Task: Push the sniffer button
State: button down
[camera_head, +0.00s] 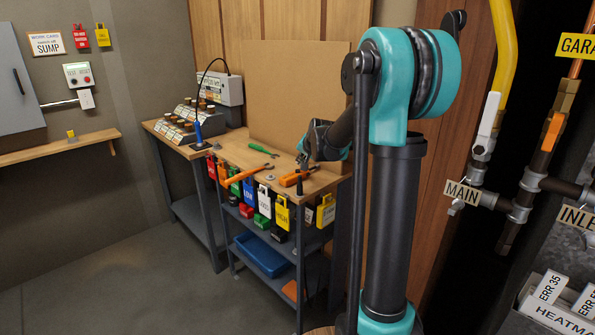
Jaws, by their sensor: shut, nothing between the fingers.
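A pale grey box (219,90) with labels stands at the back of the workbench. A black cable (199,76) loops from it to a blue probe-like piece (198,133) standing on the bench. This may be the sniffer; its button is too small to make out. My gripper (302,161) is at the end of my arm, over the right part of the bench near an orange tool. It is small, dark and partly merged with the arm in view; it is shut and empty, apart from the grey box and probe.
The workbench (226,150) carries a green screwdriver (263,150), an orange wrench (248,174) and an orange-handled tool (297,177). Coloured tags hang from its front edge. A wall box (78,75) has green and red buttons. Pipes and valves (487,125) stand at right. Floor at left is clear.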

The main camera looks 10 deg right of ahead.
jog(key=shift+r, duration=2.65)
